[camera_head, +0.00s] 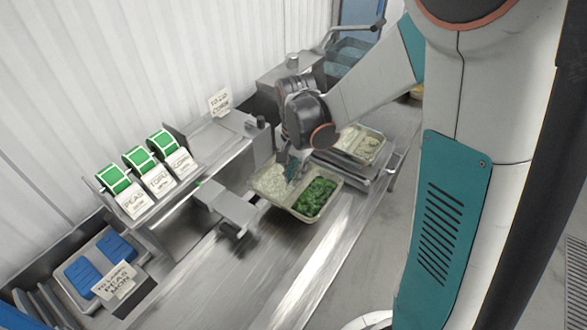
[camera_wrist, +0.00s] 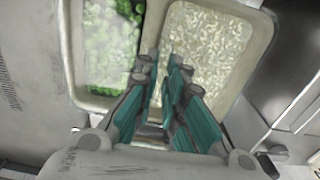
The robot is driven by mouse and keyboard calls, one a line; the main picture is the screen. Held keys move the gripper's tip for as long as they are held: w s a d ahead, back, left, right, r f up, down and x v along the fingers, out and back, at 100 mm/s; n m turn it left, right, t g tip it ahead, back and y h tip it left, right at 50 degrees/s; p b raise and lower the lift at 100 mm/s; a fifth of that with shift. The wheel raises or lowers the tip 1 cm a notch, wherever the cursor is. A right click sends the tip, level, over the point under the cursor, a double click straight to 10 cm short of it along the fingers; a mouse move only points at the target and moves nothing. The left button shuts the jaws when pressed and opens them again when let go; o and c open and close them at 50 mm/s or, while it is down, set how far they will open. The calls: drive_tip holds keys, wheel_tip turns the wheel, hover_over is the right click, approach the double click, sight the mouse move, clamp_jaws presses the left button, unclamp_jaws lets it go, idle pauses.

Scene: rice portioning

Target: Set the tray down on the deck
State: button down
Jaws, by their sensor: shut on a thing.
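The tray (camera_head: 284,205) is a pale two-compartment tray with white rice (camera_head: 268,183) in one compartment and green vegetables (camera_head: 316,196) in the other. In the wrist view, the tray's divider (camera_wrist: 157,30) runs up from between the teal fingers of my gripper (camera_wrist: 170,75), with greens on the left and rice on the right. My gripper is shut on the tray. The steel deck (camera_head: 215,270) lies below the tray in the head view. I cannot tell whether the tray touches the deck.
Another filled tray (camera_head: 359,143) stands on a steel platform behind, to the right. A small steel plate (camera_head: 228,204) is left of the held tray. Label rolls (camera_head: 142,160) stand on a shelf, and blue items (camera_head: 99,262) lie at lower left. The deck's front is clear.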

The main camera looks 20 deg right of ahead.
drive_tip(key=shift+f+b, duration=1.65)
drive_tip(key=shift+f, duration=0.9)
drive_tip(key=shift+f+b, duration=0.55)
drive_tip(key=shift+b, duration=0.55)
idle(0.4)
drive_tip(key=c, duration=1.1)
unclamp_jaws()
drive_tip(key=shift+r+p, duration=2.75)
drive_tip(key=shift+r, duration=1.3)
